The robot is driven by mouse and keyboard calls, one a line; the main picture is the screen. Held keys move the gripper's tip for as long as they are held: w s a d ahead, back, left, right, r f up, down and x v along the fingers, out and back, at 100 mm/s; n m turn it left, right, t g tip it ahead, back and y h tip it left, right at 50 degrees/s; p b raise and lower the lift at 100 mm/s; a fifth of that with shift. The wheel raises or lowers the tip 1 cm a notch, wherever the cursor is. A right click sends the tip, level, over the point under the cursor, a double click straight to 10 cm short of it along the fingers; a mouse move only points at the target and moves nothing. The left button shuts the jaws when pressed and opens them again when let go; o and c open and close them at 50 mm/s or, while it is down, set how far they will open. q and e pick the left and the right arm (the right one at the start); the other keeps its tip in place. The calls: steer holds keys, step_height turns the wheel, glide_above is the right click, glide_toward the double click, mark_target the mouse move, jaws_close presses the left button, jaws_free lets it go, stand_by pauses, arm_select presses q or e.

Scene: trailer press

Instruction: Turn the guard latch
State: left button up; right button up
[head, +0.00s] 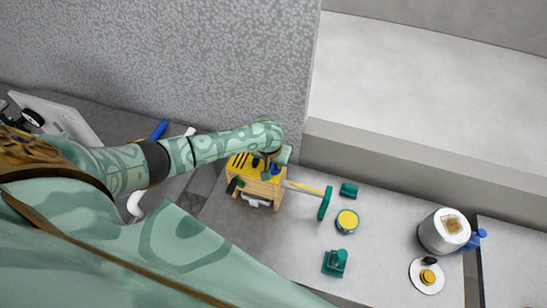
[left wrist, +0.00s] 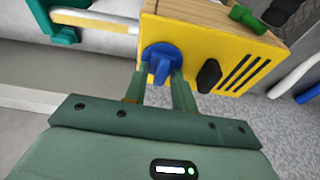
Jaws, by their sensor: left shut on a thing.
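The press is a wooden box (head: 262,190) with a yellow face, which fills the top of the left wrist view (left wrist: 215,50). The guard latch looks to be the blue round knob with a raised grip (left wrist: 160,55) on the yellow face. My left gripper (left wrist: 158,83) has one finger on each side of the knob's grip and is shut on it. In the head view the gripper (head: 273,163) is over the box's yellow top, and the hand partly hides the knob. My right gripper is not in view.
A rod with a teal end (head: 325,203) sticks out of the box. A black oval knob (left wrist: 209,75) sits beside the latch. Teal blocks (head: 335,262), a yellow-topped round tin (head: 347,221), a white cylinder (head: 442,232) and a white plate (head: 419,283) stand to the right. A wall (head: 420,155) bounds the back.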

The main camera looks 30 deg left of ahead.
arm_select(q)
steer(key=shift+r+m, duration=0.1)
steer(key=shift+m, duration=0.6)
